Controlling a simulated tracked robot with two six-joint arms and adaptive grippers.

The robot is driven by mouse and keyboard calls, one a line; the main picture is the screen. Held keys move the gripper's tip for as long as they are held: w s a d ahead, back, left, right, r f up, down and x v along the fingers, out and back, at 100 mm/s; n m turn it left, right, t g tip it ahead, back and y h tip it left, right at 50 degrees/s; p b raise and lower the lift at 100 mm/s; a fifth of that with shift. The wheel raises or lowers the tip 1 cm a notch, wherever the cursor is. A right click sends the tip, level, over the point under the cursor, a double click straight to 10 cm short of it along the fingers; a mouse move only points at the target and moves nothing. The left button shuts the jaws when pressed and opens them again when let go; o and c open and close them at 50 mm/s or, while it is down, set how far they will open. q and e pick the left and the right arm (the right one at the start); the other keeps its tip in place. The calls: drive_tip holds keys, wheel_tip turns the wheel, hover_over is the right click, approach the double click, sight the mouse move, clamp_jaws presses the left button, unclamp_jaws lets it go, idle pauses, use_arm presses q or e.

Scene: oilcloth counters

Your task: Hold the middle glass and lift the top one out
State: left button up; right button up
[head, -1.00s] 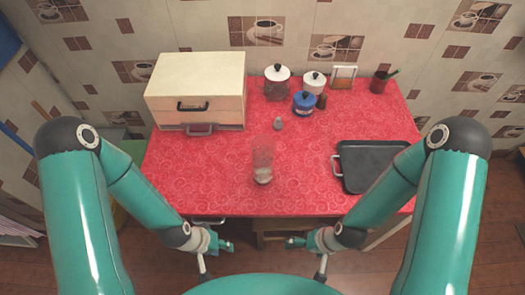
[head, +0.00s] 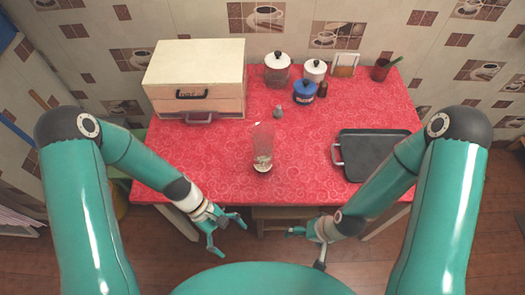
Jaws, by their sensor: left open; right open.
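The stack of clear glasses (head: 262,147) stands upright near the middle of the red counter, close to its front edge. The glasses are nested and see-through, so I cannot make out each one separately. My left gripper (head: 240,234) is open and empty in front of the counter's front edge, to the lower left of the stack. My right gripper (head: 304,247) is open and empty, lower right of the stack, also in front of the counter edge. Neither gripper touches the glasses.
A dark tray (head: 378,177) with a metal handle lies right of the stack. A bread box (head: 195,72) stands at the back left. Jars, including a blue one (head: 305,92), stand at the back. A small grey object (head: 277,112) sits behind the stack. Red cloth around the stack is clear.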

use_arm(q)
drive_tip(key=w+d+r+n+h+b, duration=0.3)
drive_tip(key=w+n+h+b, duration=0.15)
drive_tip(key=w, duration=0.65)
drive_tip(key=n+t+h+b, duration=0.3)
drive_tip(key=t+h+b, duration=0.2)
drive_tip(key=b, duration=0.5)
approach(254, 156)
drive_tip(key=w+d+f, duration=0.2)
drive_tip(key=shift+s+a+f+b, duration=0.15)
drive_tip(key=shift+f+b, duration=0.3)
drive_tip(key=shift+b, duration=0.05)
drive_tip(key=d, duration=0.5)
drive_tip(key=d+f, duration=0.1)
drive_tip(key=d, duration=0.2)
drive_tip(key=shift+d, duration=0.95)
drive_tip(key=shift+c, duration=0.3)
